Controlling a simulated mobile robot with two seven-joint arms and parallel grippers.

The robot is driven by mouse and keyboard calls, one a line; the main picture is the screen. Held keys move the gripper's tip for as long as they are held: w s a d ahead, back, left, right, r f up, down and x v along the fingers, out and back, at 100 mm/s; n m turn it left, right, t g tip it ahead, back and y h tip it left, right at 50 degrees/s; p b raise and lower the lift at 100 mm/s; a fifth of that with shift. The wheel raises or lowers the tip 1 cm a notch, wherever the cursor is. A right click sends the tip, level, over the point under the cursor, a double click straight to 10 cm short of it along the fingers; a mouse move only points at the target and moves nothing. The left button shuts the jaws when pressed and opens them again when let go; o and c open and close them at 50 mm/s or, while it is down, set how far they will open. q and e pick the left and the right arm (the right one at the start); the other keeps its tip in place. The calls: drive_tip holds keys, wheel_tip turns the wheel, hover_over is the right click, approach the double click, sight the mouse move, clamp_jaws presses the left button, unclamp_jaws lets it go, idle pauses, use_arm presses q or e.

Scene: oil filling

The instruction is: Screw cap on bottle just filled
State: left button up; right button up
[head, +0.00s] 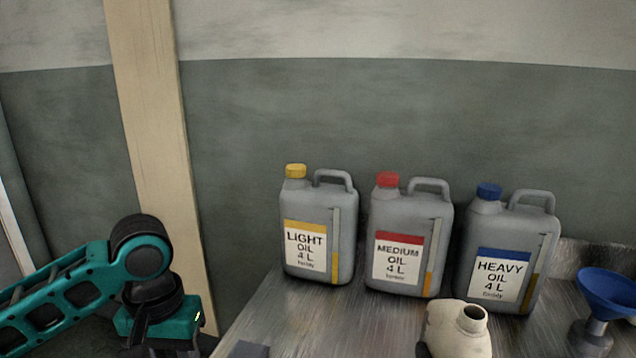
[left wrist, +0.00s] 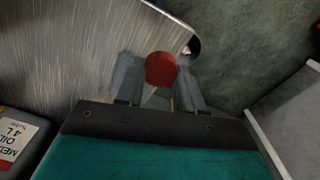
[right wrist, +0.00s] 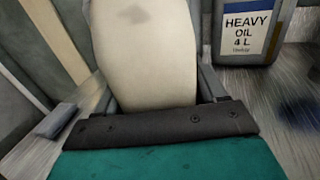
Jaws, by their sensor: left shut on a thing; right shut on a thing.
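The cream bottle (head: 458,338) stands out at the bottom of the head view with its round mouth (head: 474,313) open and uncapped. In the right wrist view, the bottle body (right wrist: 148,50) fills the space between the fingers of my right gripper (right wrist: 157,92), which is shut on it. A red cap (left wrist: 160,69) sits between the fingertips of my left gripper (left wrist: 159,80), which is shut on it, over the metal table's edge. My left arm shows at the left of the head view, apart from the bottle. The bottle's lower part is hidden.
Light (head: 306,245), medium (head: 399,262) and heavy (head: 498,278) oil jugs, all capped, stand on the metal table (head: 285,318) behind the bottle. A blue funnel (head: 608,290) stands at right. A small grey block (right wrist: 55,120) lies left of the bottle.

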drive_tip(key=s+a+r+n+g+y, duration=0.1)
drive_tip(key=a+n+g+y, duration=0.3)
drive_tip(key=a+n+y, duration=0.4)
drive_tip(key=a+y, duration=0.3)
drive_tip(key=a, duration=0.3)
drive_tip(key=shift+y, duration=0.3)
drive_tip(key=shift+a, duration=0.1)
use_arm(q)
drive_tip(key=s+d+r+m, duration=0.1)
drive_tip(key=d+r+m, duration=0.1)
drive_tip(key=d+r, duration=0.8)
drive_tip(key=s+d+r+m, duration=0.1)
drive_tip(key=d+r+m, duration=0.2)
drive_tip(key=d+r, duration=0.7)
drive_tip(key=d, duration=0.5)
drive_tip(key=shift+d+r+m, duration=0.25)
drive_tip(key=shift+r+m, duration=0.05)
drive_tip(key=shift+r, duration=0.05)
drive_tip(key=shift+f, duration=0.1)
drive_tip(key=shift+f, duration=1.95)
drive_tip(key=shift+s, duration=0.1)
